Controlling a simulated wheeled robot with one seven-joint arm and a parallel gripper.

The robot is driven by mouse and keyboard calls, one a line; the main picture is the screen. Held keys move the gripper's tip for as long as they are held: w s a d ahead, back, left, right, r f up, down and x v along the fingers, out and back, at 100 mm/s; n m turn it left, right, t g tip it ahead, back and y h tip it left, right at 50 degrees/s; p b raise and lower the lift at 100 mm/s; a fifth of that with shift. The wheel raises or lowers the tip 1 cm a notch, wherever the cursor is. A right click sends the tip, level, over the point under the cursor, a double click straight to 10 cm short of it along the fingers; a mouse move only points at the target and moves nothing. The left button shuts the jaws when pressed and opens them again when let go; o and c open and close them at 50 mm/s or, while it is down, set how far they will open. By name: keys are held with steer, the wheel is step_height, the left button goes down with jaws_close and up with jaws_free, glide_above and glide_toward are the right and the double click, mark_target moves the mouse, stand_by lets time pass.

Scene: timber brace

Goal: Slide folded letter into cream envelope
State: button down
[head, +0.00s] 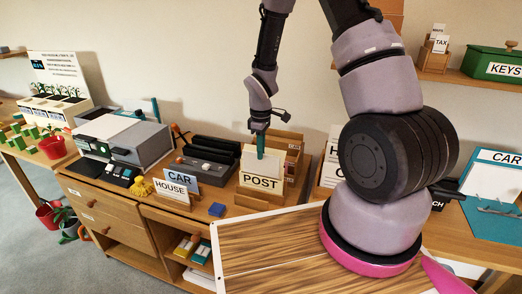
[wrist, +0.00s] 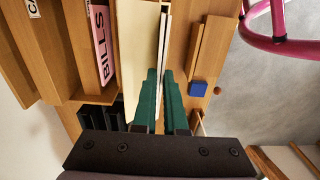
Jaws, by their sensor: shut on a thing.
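My gripper (head: 260,155) points down at the wooden stand with the white POST card (head: 261,182). Its green fingers are shut on a thin white sheet, seen edge-on in the wrist view (wrist: 163,40), which looks like the folded letter. In the wrist view my gripper (wrist: 161,75) is next to an upright cream panel (wrist: 130,45), probably the cream envelope. That panel also shows behind the POST card in the head view (head: 247,160). I cannot tell whether the sheet is inside the envelope or beside it; its lower part is hidden.
A wooden sorter (head: 290,146) stands close behind the stand; a pink BILLS card (wrist: 100,40) shows in the wrist view. A blue block (head: 217,210) lies in front. The HOUSE card (head: 176,190) and a grey device (head: 209,165) are to the left.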

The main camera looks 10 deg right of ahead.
steer(key=shift+f, duration=0.9)
steer(key=shift+c, duration=2.1)
jaws_free()
steer(key=shift+r, duration=0.15)
step_height(320, 180, up, 8)
